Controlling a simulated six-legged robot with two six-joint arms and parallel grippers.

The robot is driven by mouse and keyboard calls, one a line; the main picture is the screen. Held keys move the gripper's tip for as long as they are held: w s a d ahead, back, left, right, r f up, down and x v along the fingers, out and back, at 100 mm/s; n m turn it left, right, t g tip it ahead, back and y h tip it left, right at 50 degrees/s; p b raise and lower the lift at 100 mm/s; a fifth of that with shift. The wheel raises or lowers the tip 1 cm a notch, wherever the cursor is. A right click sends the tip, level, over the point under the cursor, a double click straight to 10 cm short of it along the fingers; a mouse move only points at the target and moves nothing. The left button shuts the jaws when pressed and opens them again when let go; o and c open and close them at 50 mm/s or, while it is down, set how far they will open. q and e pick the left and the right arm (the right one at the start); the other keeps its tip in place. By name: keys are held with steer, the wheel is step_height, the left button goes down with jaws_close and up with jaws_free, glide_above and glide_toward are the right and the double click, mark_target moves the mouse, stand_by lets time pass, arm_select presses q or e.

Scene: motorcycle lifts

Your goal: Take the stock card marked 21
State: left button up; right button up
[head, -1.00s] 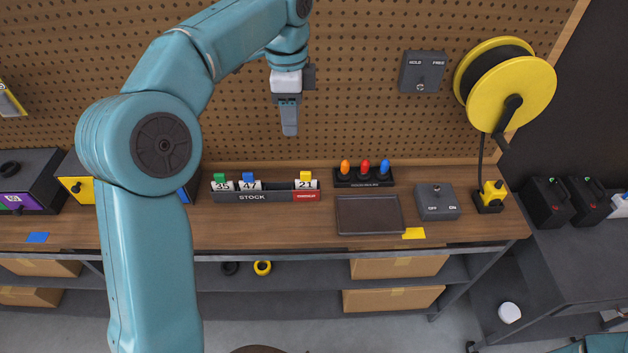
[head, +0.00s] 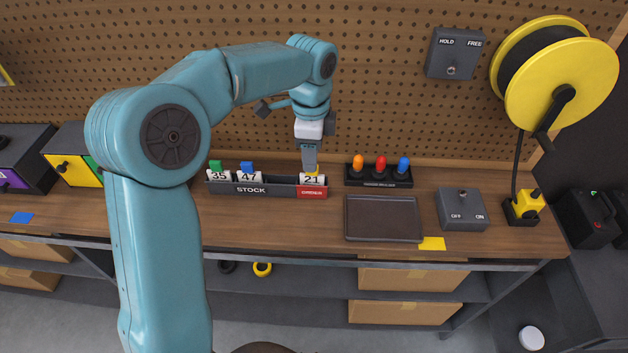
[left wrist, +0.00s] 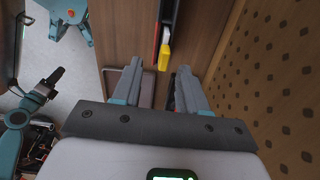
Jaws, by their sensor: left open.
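The stock card marked 21 (head: 313,180) stands in the right end of the dark stock rack (head: 250,189), above the red order label. Its yellow tab (left wrist: 164,57) shows in the left wrist view, just beyond and between the fingertips. My left gripper (head: 310,168) points down, directly above this card, with its fingers close to the tab. It is open and empty; I cannot tell whether a finger touches the tab. Two other cards, one green-tabbed (head: 218,176) and one blue-tabbed marked 47 (head: 249,176), stand at the rack's left.
A screwdriver holder (head: 379,178) stands close to the rack's right. An empty dark tray (head: 383,237) lies in front of it, with a switch box (head: 462,210) to the right. The pegboard (head: 390,110) rises behind the rack. Bench in front of the rack is clear.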

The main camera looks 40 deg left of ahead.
mark_target(312, 175)
arm_select(q)
steer(key=shift+w+a+f, duration=0.1)
steer(key=shift+f, duration=0.35)
step_height(312, 175, down, 4)
steer(key=shift+f, duration=0.2)
steer(key=shift+w+f, duration=0.25)
steer(key=shift+f, duration=0.1)
steer(key=shift+s, duration=0.15)
steer(key=shift+r, duration=0.15)
steer(key=c, duration=0.3)
jaws_close()
